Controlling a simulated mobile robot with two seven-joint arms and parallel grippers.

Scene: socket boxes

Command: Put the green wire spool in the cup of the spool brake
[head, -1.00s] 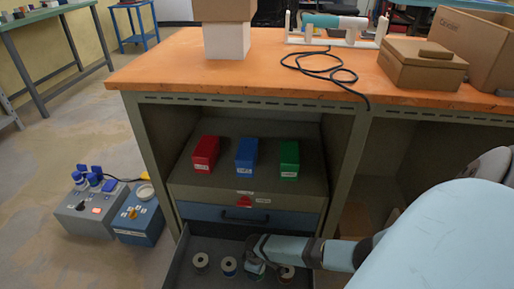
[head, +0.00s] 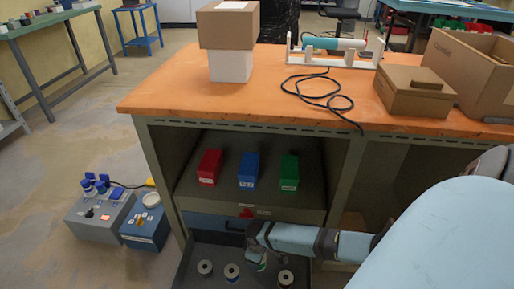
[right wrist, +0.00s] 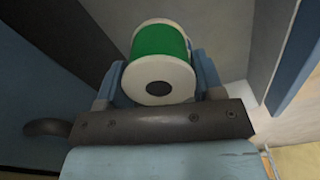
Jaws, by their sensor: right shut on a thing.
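The green wire spool (right wrist: 160,42), green between white flanges, is held between the two fingers of my right gripper (right wrist: 158,68) in the right wrist view. In the head view my right gripper (head: 259,256) is over the open drawer, with the spool mostly hidden beneath it. On the floor at the left stands a blue box with a pale round cup on top (head: 151,199), which looks like the spool brake. The gripper is well to the right of it. My left gripper is not in view.
The open drawer holds several other spools, such as one at the left (head: 205,268) and one at the right (head: 286,277). A grey box (head: 92,217) with blue plugs stands beside the cup box. Red, blue and green boxes (head: 247,170) stand on the shelf above.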

